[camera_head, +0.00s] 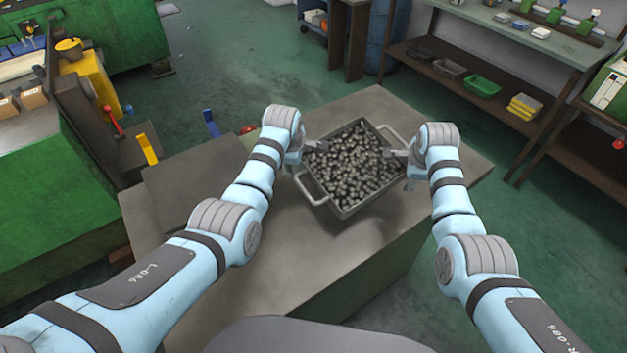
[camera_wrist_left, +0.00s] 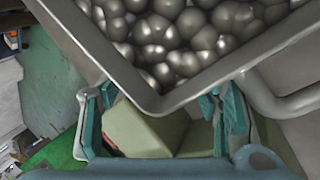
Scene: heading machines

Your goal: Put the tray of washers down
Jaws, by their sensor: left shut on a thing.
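The grey metal tray (camera_head: 358,207) with two loop handles is filled with dark, shiny rounded pieces, the washers (camera_head: 350,158). It is over the top of the worktable (camera_head: 260,243); I cannot tell whether its base touches. My left gripper (camera_head: 312,147) is shut on the tray's left corner; in the left wrist view the tray rim (camera_wrist_left: 152,102) runs between its teal fingers (camera_wrist_left: 158,120), with a handle to the right. My right gripper (camera_head: 398,155) is at the tray's right rim; its fingertips are too small and partly hidden to tell their state.
A green machine (camera_head: 50,185) with yellow and red parts stands at the left. A shelf bench (camera_head: 500,35) with a green bin (camera_head: 481,87) stands at the back right. Green floor lies between.

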